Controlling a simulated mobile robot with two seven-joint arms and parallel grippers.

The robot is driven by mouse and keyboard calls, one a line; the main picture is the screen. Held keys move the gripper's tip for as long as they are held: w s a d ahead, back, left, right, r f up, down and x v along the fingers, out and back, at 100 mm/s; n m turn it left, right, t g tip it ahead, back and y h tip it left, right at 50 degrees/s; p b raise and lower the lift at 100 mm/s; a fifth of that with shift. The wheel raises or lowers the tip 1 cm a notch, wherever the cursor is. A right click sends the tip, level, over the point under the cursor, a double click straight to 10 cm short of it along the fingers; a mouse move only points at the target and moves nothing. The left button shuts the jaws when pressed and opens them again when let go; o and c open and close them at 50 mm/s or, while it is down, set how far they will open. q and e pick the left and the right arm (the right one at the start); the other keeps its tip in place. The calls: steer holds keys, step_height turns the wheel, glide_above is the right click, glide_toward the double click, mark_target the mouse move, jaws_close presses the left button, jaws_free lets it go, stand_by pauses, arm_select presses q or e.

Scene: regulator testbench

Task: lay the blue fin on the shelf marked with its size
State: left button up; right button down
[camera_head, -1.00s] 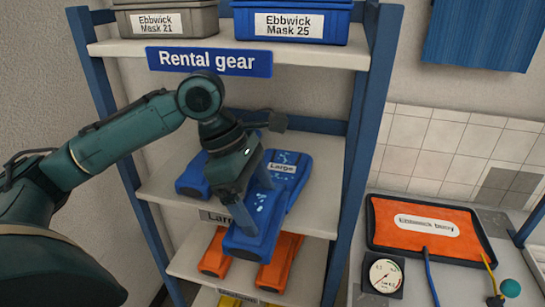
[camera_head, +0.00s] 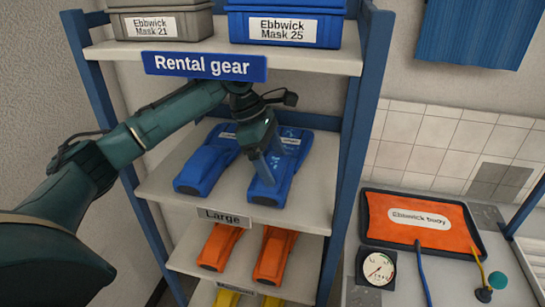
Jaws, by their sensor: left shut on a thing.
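A blue fin (camera_head: 262,190) with a white label lies along the shelf marked "Large" (camera_head: 160,191), at the right part of that shelf. My left gripper (camera_head: 271,172) is shut on this fin near its front half, reaching in over the shelf. A second blue fin (camera_head: 203,170) lies beside it on the left, on the same shelf. The "Large" label (camera_head: 224,217) is on the shelf's front edge. The gripper's finger hides part of the held fin. I cannot tell if the held fin rests fully on the shelf. My right gripper is not in view.
Two orange fins (camera_head: 274,255) lie on the shelf below. Above, a "Rental gear" sign (camera_head: 204,66) hangs under a shelf with a grey bin (camera_head: 160,27) and a blue bin (camera_head: 286,28). Blue posts (camera_head: 360,130) bound the rack.

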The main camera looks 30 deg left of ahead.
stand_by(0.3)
arm_select(q)
steer(key=o, duration=1.6)
steer(key=shift+f, duration=0.1)
steer(key=shift+c, duration=0.2)
steer(key=shift+a+r, duration=0.15)
steer(key=shift+r, duration=0.35)
steer(key=s+a+b, duration=0.1)
steer(key=a, duration=0.3)
steer(key=s+a+b, duration=0.1)
steer(key=a, duration=0.3)
steer(key=s+a, duration=0.1)
steer(key=a, duration=0.2)
steer(key=shift+s+a+r+b, duration=0.1)
steer(key=shift+a+r+b, duration=0.1)
steer(key=shift+a+b, duration=0.2)
steer(key=shift+d, duration=0.1)
